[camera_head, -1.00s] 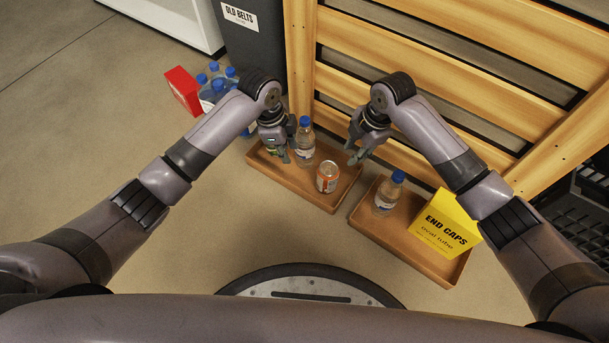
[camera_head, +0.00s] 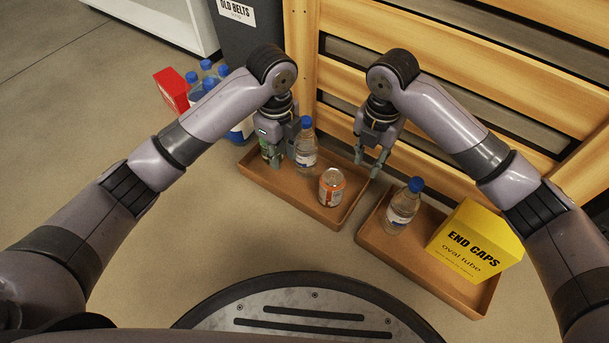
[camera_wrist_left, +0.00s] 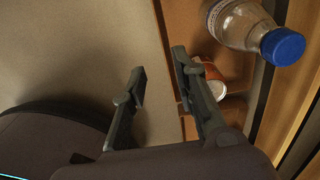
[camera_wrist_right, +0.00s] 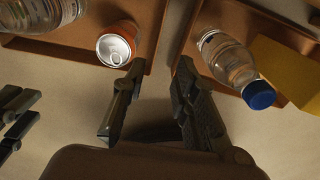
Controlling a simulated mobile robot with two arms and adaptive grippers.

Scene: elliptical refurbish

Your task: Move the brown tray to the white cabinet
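Two brown trays lie on the floor. The right tray (camera_head: 400,259) holds another bottle (camera_head: 402,206) and a yellow END CAPS box (camera_head: 474,243). My left gripper (camera_head: 275,160) is open at the left tray's left end; in the left wrist view its fingers (camera_wrist_left: 158,80) are apart near the tray edge. My right gripper (camera_head: 373,166) is open by the left tray's right end, its fingers (camera_wrist_right: 155,75) apart and empty. A white cabinet-like unit (camera_head: 160,22) stands top left.
A wooden slatted structure (camera_head: 420,40) stands close behind the trays. A dark OLD BELTS bin (camera_head: 250,45), a red box (camera_head: 172,90) and several blue-capped bottles (camera_head: 207,78) are at the left. Open floor lies left of the trays.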

